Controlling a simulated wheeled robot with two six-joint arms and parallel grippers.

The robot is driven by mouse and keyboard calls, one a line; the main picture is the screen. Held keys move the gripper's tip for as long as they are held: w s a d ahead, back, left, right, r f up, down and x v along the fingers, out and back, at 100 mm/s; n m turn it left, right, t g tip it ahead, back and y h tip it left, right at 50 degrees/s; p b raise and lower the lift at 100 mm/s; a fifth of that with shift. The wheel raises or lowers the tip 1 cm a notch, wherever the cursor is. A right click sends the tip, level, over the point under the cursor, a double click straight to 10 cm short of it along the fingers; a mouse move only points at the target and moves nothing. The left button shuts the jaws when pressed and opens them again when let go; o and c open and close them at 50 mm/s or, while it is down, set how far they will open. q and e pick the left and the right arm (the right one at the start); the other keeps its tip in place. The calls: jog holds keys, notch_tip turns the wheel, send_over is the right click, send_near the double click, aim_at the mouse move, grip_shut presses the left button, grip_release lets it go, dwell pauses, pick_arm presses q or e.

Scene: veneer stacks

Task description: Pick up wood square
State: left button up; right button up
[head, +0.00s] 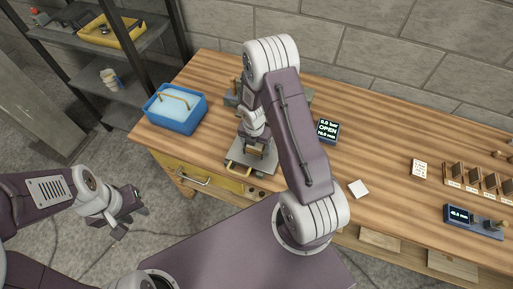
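Small brown wood squares stand upright in a slotted rack (478,194) at the right end of the bench. A small brown wooden piece (256,151) shows at the grey press (250,166) on the bench's left half; whether it is a wood square is too small to tell. My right gripper (254,138) points down at this press, just over the brown piece. Its fingertips are too small and partly hidden to show whether they hold it. My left gripper (133,220) hangs in free air left of the bench, its fingers apart and empty.
A blue tub (175,122) stands at the bench's left end. A display reading OPEN (327,131) stands right of my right arm. A shelf (72,39) stands behind left.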

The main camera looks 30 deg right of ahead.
jog(key=shift+w, duration=0.1)
jog(key=c, duration=1.3)
jog(key=shift+o, duration=0.2)
jog(key=shift+r, duration=0.15)
jog(key=shift+r+p, duration=0.3)
jog(key=shift+r, duration=0.4)
notch_tip(320, 180, up, 3)
jog(key=shift+f, duration=0.15)
jog(key=s+d+r+p, duration=0.1)
jog(key=s+d+r, duration=0.5)
jog(key=s, duration=0.3)
jog(key=shift+d+r+p, duration=0.35)
jog(key=shift+d+p, duration=0.05)
jog(key=shift+d, duration=0.3)
